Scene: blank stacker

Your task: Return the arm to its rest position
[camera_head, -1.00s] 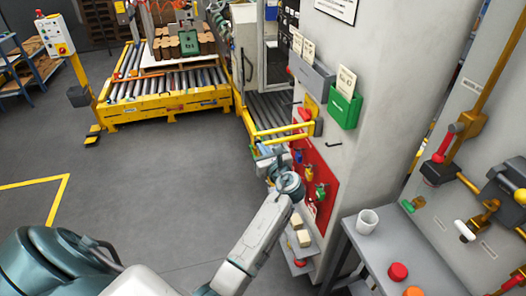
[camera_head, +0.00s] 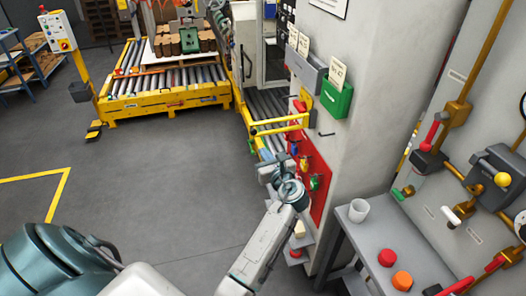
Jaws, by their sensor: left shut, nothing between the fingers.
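My left arm reaches up from the bottom middle of the head view. Its left gripper (camera_head: 268,166) is shut and empty, in front of the red board (camera_head: 322,186) on the side of the pale grey cabinet. The fingertips are small and partly lost against the yellow rail and rollers behind. I cannot tell how far the gripper is from the board. My right gripper is not in view.
Small padlocks hang on the red board. A yellow rail (camera_head: 280,125) juts out beside it. Open floor (camera_head: 150,180) lies left.

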